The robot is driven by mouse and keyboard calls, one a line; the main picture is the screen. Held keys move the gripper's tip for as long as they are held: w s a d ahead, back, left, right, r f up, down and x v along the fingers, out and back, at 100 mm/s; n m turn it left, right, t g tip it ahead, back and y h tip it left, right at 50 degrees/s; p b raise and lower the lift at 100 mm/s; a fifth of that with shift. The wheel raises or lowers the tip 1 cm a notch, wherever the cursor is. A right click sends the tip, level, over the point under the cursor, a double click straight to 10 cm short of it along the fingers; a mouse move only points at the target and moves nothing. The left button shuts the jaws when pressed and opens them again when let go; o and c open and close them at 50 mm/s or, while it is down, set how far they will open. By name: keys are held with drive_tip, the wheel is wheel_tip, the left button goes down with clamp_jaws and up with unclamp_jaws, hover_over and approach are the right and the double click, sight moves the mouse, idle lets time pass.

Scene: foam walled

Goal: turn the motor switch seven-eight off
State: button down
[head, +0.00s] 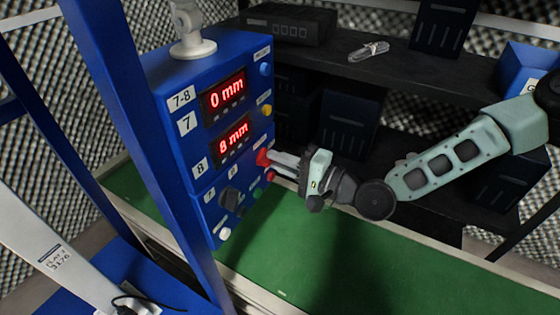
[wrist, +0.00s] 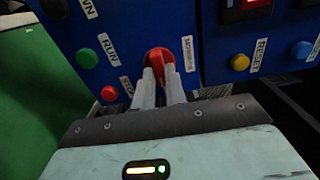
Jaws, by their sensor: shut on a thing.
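The blue control box (head: 172,140) carries a 7-8 label and two red displays, reading 0 mm and 8 mm. In the wrist view, my fingertips (wrist: 163,80) are on either side of the handle.
A green RUN button (wrist: 85,58) and a red button (wrist: 109,93) sit close to the switch. A yellow RESET button (wrist: 240,62) and a blue button (wrist: 301,50) are on the other side. Black knobs (head: 230,199) are lower on the box. Dark shelving (head: 440,85) stands behind my arm.

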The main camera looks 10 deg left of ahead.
drive_tip(key=c, duration=1.4)
unclamp_jaws()
drive_tip(key=shift+c, duration=0.2)
drive_tip(key=b+v, duration=0.1)
drive_tip(key=v, duration=1.6)
drive_tip(key=shift+s+d, duration=0.15)
drive_tip(key=shift+d, duration=0.05)
drive_tip(key=shift+f, duration=0.1)
